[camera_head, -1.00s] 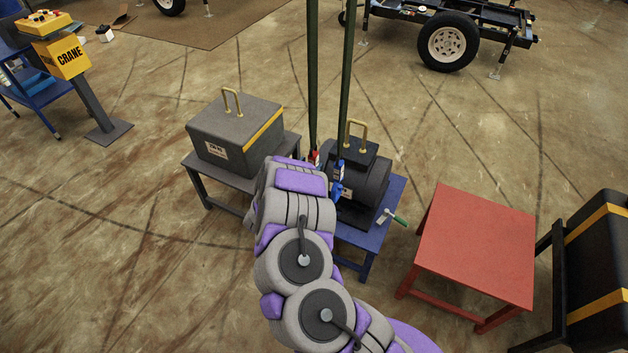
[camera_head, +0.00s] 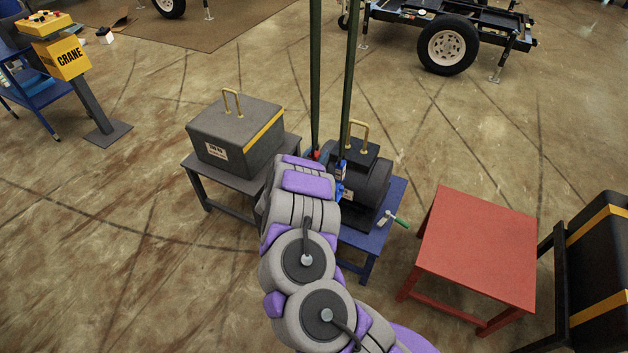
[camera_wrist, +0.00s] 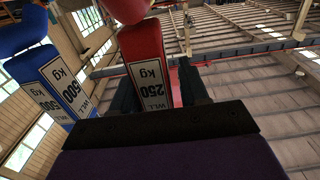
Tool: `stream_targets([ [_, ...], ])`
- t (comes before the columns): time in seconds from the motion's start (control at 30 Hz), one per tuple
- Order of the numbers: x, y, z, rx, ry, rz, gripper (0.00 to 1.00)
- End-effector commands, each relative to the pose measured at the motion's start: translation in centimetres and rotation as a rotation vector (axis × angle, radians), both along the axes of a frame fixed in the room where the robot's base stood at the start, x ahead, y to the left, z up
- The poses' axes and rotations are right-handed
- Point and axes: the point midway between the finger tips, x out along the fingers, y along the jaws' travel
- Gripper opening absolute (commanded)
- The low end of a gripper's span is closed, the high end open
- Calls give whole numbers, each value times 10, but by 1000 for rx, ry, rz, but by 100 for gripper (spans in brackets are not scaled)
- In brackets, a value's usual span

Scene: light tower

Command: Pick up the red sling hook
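The red sling hook (camera_wrist: 143,45) fills the middle of the wrist view; its white label reads 250 kg WLL. My gripper (camera_wrist: 158,100) has its two dark fingers on either side of the red body, with little gap visible. I cannot tell whether they press on it. The blue hook (camera_wrist: 50,75), labelled 500 kg, hangs to the left and looks apart from my fingers. In the head view a small part of the red hook (camera_head: 316,154) shows under the left green sling, and the blue hook (camera_head: 340,172) under the right one. My arm hides the fingertips there.
A dark motor-like load (camera_head: 360,180) with a brass handle sits on a blue stand (camera_head: 385,232) close to the hooks. A grey box (camera_head: 235,135) on a dark stand is to the left. An empty red table (camera_head: 475,245) stands right, the crane panel (camera_head: 68,58) far left.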

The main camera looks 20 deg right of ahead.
Motion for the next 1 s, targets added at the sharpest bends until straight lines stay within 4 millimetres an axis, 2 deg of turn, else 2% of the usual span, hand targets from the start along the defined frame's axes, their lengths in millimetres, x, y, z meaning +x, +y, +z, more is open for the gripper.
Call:
stream_targets([
  [0.07, 0, 0, 0, 0, 0, 0, 36],
  [0.43, 0, -1, 0, 1, 1, -1, 1],
  [0.77, 0, 0, 2, 1, 1, -1, 0],
  [0.87, 0, -1, 10, 1, -1, -1, 0],
  [1.0, -1, -1, 31, 2, -2, -1, 0],
])
